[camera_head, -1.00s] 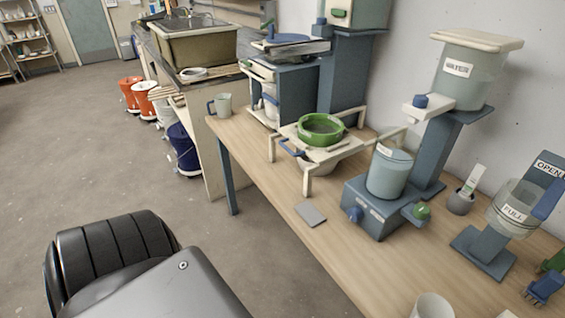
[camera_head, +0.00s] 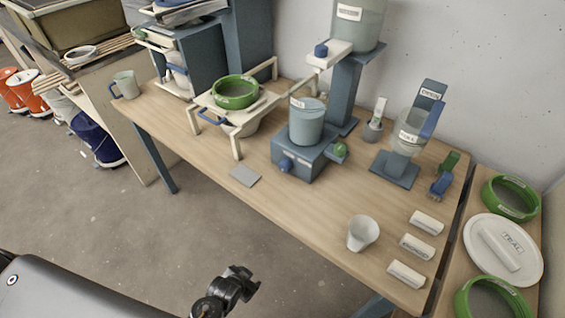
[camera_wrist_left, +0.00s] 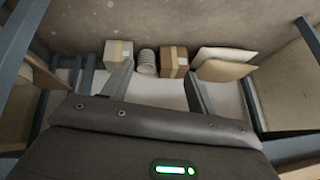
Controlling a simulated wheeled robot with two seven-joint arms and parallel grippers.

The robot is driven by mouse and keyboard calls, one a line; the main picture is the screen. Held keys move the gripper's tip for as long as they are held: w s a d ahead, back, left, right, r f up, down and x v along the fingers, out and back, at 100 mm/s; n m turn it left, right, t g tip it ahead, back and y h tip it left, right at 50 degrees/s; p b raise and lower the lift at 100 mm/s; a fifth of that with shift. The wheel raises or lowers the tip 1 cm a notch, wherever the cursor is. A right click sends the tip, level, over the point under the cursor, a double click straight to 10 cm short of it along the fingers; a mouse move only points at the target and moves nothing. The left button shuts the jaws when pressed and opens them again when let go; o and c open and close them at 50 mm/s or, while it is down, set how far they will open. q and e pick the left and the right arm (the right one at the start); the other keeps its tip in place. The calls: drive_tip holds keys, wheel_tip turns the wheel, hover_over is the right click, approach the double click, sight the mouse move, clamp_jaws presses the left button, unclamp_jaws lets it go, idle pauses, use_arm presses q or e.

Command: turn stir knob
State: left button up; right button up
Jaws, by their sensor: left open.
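The labels on the base are too small to read, so I cannot tell which knob is the stir knob. My left gripper (camera_wrist_left: 157,82) is open and empty in the left wrist view, facing a low shelf with boxes. Neither knob shows in that view. A dark part of my arm shows at the bottom of the head view, away from the unit. My right gripper is out of view.
A grey card (camera_head: 244,176) lies before the unit. A white cup (camera_head: 362,233) and several white blocks stand right. A stand with a green-rimmed sieve (camera_head: 236,92) is left. The wooden table (camera_head: 290,213) has a front edge; boxes (camera_wrist_left: 174,62) lie on the low shelf.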

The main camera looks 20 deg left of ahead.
use_arm(q)
drive_tip(key=w+d+r+m+t+p, duration=0.15)
drive_tip(key=w+r, duration=0.35)
drive_tip(key=r, duration=0.6)
drive_tip(key=w+r+t+p, duration=0.1)
drive_tip(key=w+r+t, duration=0.25)
drive_tip(key=r, duration=0.85)
drive_tip(key=m+t, duration=0.3)
approach(284, 168)
drive_tip(key=shift+s+a+f, duration=0.1)
drive_tip(key=shift+s+a, duration=0.05)
drive_tip(key=shift+s, duration=0.75)
drive_tip(key=shift+w+m, duration=0.1)
drive_tip(key=shift+m, duration=0.15)
drive_tip(key=shift+w, duration=0.3)
drive_tip(key=p+x, duration=0.1)
drive_tip(key=x, duration=0.7)
drive_tip(key=shift+w, duration=0.3)
drive_tip(key=shift+x, duration=0.8)
